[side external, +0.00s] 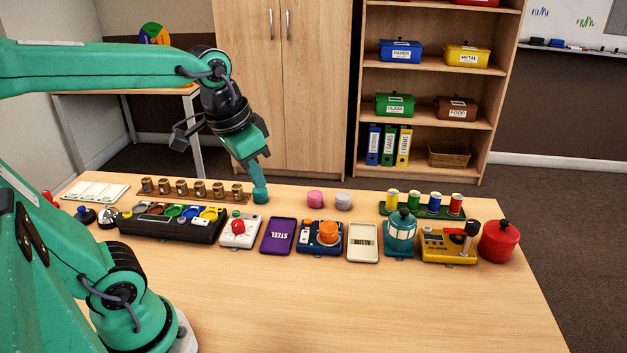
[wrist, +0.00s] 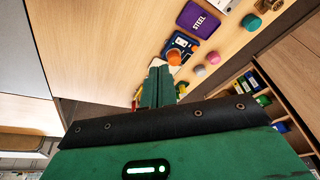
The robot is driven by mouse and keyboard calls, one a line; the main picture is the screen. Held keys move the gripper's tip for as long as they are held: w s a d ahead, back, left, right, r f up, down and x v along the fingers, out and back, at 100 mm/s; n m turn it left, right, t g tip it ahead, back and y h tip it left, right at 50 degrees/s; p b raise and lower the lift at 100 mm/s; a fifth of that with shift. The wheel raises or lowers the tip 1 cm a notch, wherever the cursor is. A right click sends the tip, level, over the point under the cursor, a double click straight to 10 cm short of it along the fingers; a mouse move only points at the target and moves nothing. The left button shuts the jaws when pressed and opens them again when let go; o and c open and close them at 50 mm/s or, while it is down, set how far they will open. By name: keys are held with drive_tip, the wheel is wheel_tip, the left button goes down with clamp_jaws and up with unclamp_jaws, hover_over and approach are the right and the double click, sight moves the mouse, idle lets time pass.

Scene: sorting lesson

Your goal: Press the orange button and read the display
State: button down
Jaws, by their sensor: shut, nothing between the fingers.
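The orange button (side external: 328,232) is a round domed cap on a small dark blue device (side external: 305,247), near the middle of the row on the table. It also shows in the wrist view (wrist: 174,58), just beyond my fingertips. Small pale details show on the device, but I cannot make out a display reading. My gripper (side external: 257,178) is shut and empty. In the side view it points down, up and left of the button, apart from it. In the wrist view my gripper (wrist: 158,66) has its green fingers together.
A teal cylinder (side external: 260,196) stands by my fingertips in the side view. A purple STEEL tray (side external: 278,236) and a cream tray (side external: 363,243) flank the device. A teal lantern (side external: 400,232) and yellow device (side external: 448,249) stand right. The front table is clear.

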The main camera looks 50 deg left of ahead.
drive_tip(key=w+a+m+g, duration=0.1)
drive_tip(key=w+a+g, duration=0.15)
drive_tip(key=w, duration=0.35)
drive_tip(key=m+g+h, duration=0.2)
drive_tip(key=m+g, duration=0.1)
drive_tip(key=g, duration=0.5)
hover_over(308, 222)
wheel_tip(308, 222, down, 12)
drive_tip(key=shift+w+a+f, duration=0.3)
drive_tip(key=shift+w+f, duration=0.25)
drive_tip(key=shift+f, duration=0.05)
drive_tip(key=shift+f, duration=0.15)
drive_tip(key=shift+f, duration=4.25)
